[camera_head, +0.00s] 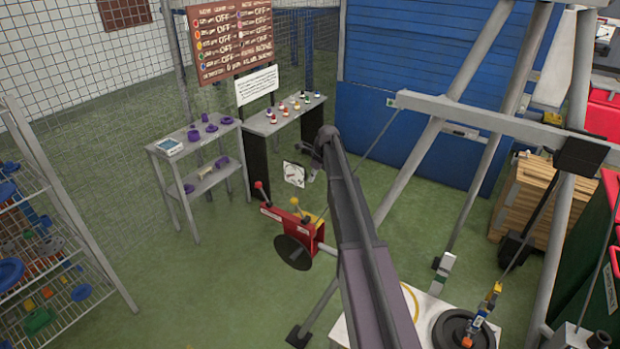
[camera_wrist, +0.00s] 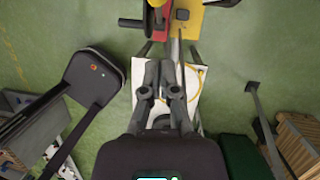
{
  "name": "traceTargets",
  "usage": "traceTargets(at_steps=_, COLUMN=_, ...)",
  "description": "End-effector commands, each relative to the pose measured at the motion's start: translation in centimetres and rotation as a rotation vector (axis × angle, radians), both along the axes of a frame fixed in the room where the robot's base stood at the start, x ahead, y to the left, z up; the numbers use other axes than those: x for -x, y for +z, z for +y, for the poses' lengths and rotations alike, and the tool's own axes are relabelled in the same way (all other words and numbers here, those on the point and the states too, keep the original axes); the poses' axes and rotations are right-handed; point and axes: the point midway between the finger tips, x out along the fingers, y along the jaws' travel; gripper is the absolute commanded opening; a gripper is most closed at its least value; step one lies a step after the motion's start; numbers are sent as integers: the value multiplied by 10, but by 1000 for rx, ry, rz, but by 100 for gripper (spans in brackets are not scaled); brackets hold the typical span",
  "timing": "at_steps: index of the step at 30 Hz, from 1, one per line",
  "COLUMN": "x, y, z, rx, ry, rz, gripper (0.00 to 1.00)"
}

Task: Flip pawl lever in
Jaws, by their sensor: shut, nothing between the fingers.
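A red winch (camera_head: 300,232) with a dark round disc (camera_head: 293,252) stands on the floor mid-scene, with yellow parts behind it. One lever with a red knob (camera_head: 259,186) and one with a yellow knob (camera_head: 294,201) rise from it. I cannot tell which is the pawl lever. In the wrist view the winch's red part (camera_wrist: 155,30) and yellow part (camera_wrist: 190,20) show at the top, with a thin pale-knobbed lever (camera_wrist: 181,15). My gripper (camera_wrist: 160,72) is shut and empty, apart from the winch in the picture. In the head view my arm hides the winch's right side.
A white board (camera_wrist: 193,92) with a yellow ring lies below my gripper. Grey frame beams (camera_head: 500,120) stand on the right. A grey table (camera_head: 200,145) with purple parts and a shelf rack (camera_head: 45,230) stand left. Green floor lies open left of the winch.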

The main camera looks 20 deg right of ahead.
Motion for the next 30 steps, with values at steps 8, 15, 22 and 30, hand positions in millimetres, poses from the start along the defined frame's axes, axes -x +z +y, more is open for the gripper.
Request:
traceTargets(at_steps=8, x=2, y=28, z=-4, rx=0, ry=0, rz=0, gripper=0)
traceTargets(at_steps=15, x=3, y=48, z=-8, rx=-1, ry=1, rz=0, gripper=0)
traceTargets(at_steps=22, x=5, y=67, z=-12, rx=-1, ry=1, rz=0, gripper=0)
traceTargets(at_steps=30, x=7, y=89, z=-16, rx=0, ry=2, rz=0, gripper=0)
